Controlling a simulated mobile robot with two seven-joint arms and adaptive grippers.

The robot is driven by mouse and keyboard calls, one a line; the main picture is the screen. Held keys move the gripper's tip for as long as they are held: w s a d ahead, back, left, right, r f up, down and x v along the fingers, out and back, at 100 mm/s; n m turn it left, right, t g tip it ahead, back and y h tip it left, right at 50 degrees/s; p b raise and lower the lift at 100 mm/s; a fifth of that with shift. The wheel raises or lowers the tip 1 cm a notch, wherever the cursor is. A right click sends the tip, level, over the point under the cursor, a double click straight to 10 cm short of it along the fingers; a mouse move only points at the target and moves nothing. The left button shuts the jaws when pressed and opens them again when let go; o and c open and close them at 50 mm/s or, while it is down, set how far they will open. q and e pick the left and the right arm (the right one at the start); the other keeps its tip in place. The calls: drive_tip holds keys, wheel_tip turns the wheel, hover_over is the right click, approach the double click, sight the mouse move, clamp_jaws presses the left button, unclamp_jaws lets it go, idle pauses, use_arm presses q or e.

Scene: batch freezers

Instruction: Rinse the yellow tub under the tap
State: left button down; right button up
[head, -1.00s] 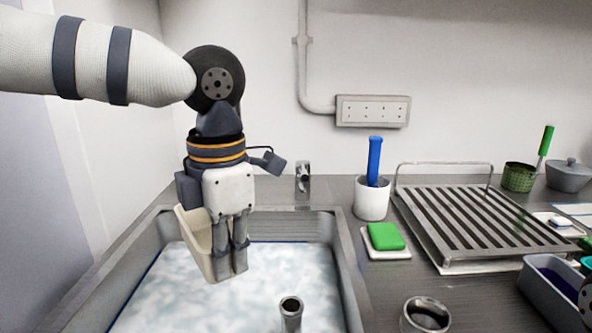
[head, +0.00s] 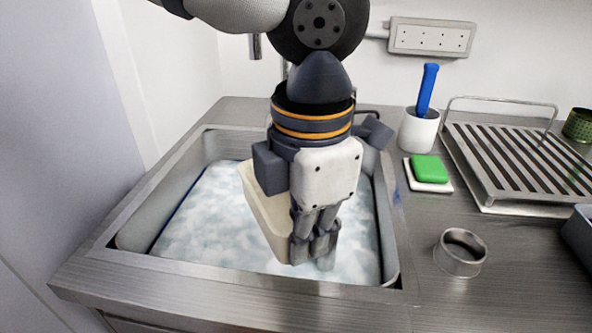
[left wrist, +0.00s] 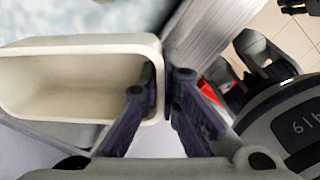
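The tub (head: 262,208), pale cream-yellow, is held by my left gripper (head: 313,262) over the sink (head: 120,245) in the head view. It is steeply tilted and partly hidden behind the gripper. In the left wrist view the tub (left wrist: 70,85) looks empty inside, and the fingers of my left gripper (left wrist: 165,100) are shut on its end wall, one on each side. A vertical metal tube end (head: 255,46), apparently the tap's spout, shows behind my arm, above and apart from the tub.
The sink holds cloudy bluish-white, foamy water (head: 205,225). Right of it are a metal ring (head: 460,252), a green sponge (head: 430,168) on a white dish, a white cup (head: 418,130) with a blue-handled tool, and a slatted rack (head: 520,165). A wall bounds the left.

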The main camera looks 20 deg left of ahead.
use_arm(q)
drive_tip(key=shift+s+d+f, duration=0.25)
drive_tip(key=shift+s+d, duration=0.05)
drive_tip(key=shift+s, duration=0.25)
drive_tip(key=w+a+f, duration=0.2)
drive_tip(key=w+a, duration=0.4)
drive_tip(key=w, duration=0.6)
drive_tip(key=shift+a+f, duration=0.35)
drive_tip(key=shift+f, duration=0.05)
use_arm(e)
drive_tip(key=shift+s+f, duration=0.25)
drive_tip(key=shift+s, duration=0.05)
drive_tip(key=shift+c, duration=0.2)
